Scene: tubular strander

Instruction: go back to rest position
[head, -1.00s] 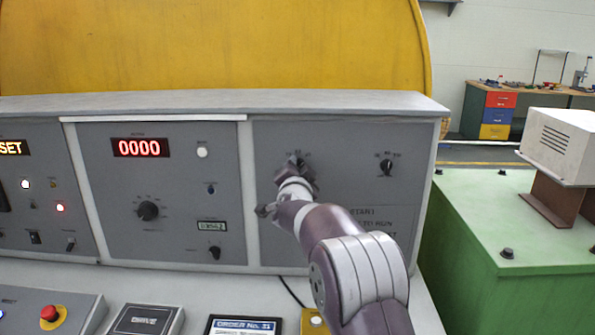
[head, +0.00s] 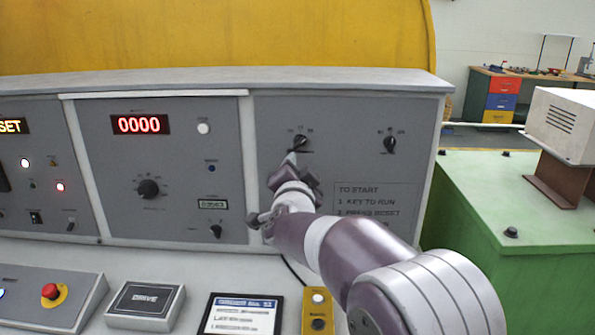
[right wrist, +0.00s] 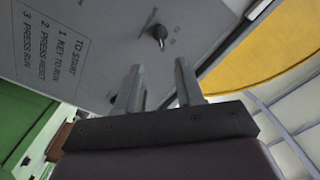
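My right gripper (head: 291,160) is in front of the right-hand grey panel (head: 280,112), its tips just below the panel's left black knob (head: 300,143). In the right wrist view, its two fingers (right wrist: 157,82) stand apart with nothing between them, and a black knob (right wrist: 158,33) shows beyond them on the panel, with a visible gap. My right arm reaches in from the lower right and hides part of the panel and its printed TO START notice (head: 365,190). My left gripper is out of view.
Buttons and screens stand on the sloping desk: a red stop button (head: 50,291), a DRIVE box (head: 146,298), an order screen (head: 240,312) and a yellow button box (head: 318,298). A green machine base (head: 490,210) stands at the right. A yellow drum (head: 220,35) rises behind.

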